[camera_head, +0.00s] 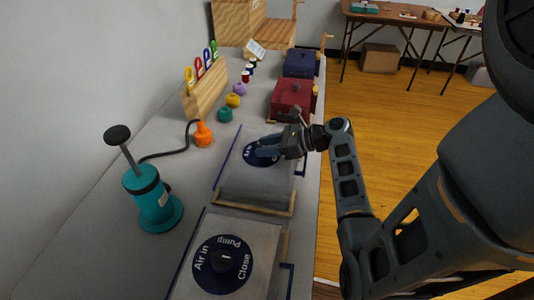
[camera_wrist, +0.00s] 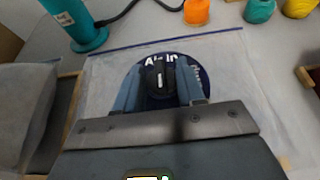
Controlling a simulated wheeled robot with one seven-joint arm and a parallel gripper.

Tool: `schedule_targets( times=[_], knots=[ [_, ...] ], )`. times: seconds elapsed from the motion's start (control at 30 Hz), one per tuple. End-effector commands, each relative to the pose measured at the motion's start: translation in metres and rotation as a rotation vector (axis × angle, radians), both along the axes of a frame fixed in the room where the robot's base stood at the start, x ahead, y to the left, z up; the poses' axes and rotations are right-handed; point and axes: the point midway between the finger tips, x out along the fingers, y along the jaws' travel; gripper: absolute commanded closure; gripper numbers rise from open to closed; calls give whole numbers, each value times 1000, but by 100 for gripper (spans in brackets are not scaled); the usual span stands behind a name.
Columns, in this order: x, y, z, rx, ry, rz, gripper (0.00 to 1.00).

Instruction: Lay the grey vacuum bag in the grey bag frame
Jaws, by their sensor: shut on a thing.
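My gripper (camera_head: 268,150) is shut on the valve knob of a grey vacuum bag (camera_head: 240,180) with a round dark-blue label and a blue edge strip. In the wrist view the bag (camera_wrist: 110,85) spreads flat beneath the fingers (camera_wrist: 158,85), the black knob between them. A wooden bag frame (camera_head: 255,208) shows along the bag's near edge. The bag lies over or inside the frame; I cannot tell whether it rests fully on it. The frame's other sides are mostly hidden by the bag and my gripper.
Nearer on the counter is another grey bag (camera_head: 260,240) labelled "Air in, Pump, Close". A teal pump (camera_head: 152,200) with a black hose and orange nozzle (camera_head: 203,135) stands left. Yarn balls (camera_head: 233,100), a wooden holder (camera_head: 205,90), a red box (camera_head: 291,98) and a blue box (camera_head: 300,64) are beyond.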

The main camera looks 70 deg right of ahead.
Motion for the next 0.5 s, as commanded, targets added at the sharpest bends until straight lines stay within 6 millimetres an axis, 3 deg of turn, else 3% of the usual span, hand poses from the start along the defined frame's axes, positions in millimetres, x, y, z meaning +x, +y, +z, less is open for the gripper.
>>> schedule_targets(
  times=[0.2,0.5],
  knots=[
    [0,0,-30,4,0,-2,100],
    [0,0,-35,0,0,0,100]
  ],
)
